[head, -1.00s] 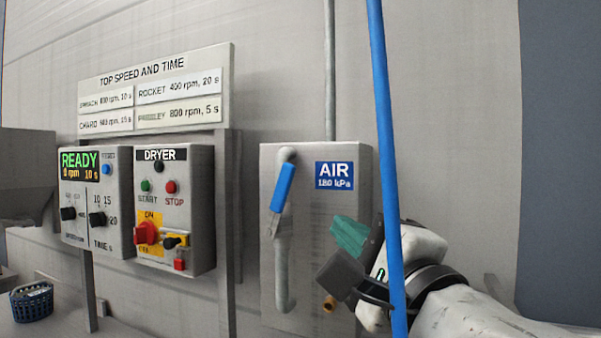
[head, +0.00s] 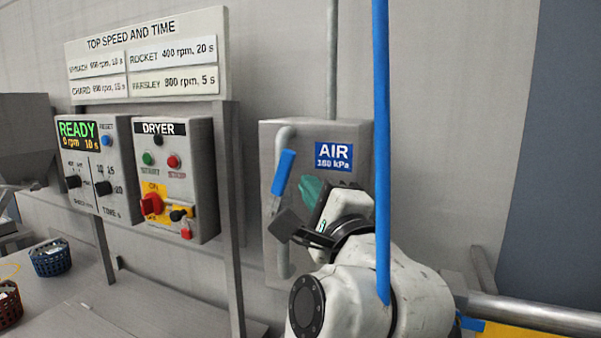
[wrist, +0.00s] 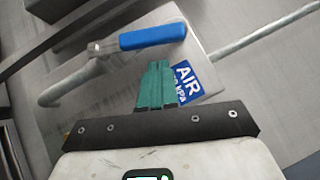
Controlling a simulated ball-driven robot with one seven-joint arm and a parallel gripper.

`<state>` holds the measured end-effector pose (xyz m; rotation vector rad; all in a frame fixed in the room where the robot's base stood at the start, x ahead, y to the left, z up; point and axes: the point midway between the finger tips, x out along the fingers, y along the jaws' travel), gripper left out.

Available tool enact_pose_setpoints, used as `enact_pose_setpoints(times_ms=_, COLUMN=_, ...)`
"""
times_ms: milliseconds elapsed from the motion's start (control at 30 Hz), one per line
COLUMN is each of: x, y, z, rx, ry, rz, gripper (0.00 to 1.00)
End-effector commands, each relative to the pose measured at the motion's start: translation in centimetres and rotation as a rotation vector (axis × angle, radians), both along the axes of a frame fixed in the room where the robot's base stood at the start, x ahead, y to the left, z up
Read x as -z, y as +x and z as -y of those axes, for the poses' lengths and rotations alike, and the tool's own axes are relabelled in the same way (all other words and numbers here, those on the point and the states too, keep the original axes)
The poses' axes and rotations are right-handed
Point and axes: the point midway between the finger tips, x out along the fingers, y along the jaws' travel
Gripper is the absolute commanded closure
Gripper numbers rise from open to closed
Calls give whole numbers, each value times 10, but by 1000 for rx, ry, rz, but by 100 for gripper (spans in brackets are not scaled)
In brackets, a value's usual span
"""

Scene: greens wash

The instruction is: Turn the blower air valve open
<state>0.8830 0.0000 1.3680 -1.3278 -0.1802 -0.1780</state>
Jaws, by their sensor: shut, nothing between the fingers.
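The blower air valve has a blue lever handle (head: 283,172) on a grey pipe (head: 284,245) in front of the grey AIR box (head: 346,130). In the head view the lever runs nearly along the pipe, leaning a little. In the wrist view the blue lever (wrist: 152,37) lies just beyond my fingertips, with a metal joint at its left end. My gripper (head: 309,183) has teal fingers and is to the right of the lever in the head view. The fingers (wrist: 156,68) are shut together with nothing between them and look apart from the lever. My wrist hides the lower right of the box.
A blue AIR label reading 180 kPa (head: 334,157) is on the box. A blue vertical hose or pole (head: 381,120) crosses in front of my arm. The dryer panel (head: 172,165) and READY panel (head: 92,165) stand at left. Baskets (head: 51,260) sit lower left.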

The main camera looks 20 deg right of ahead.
Motion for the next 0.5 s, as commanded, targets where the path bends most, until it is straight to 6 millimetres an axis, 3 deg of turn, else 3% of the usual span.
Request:
enact_pose_setpoints(times_ms=200, x=-7, y=13, z=-13, rx=1, ry=0, rz=-1, gripper=100)
enact_pose_setpoints(times_ms=500, x=-7, y=14, z=-14, rx=2, ry=-1, rz=0, gripper=100)
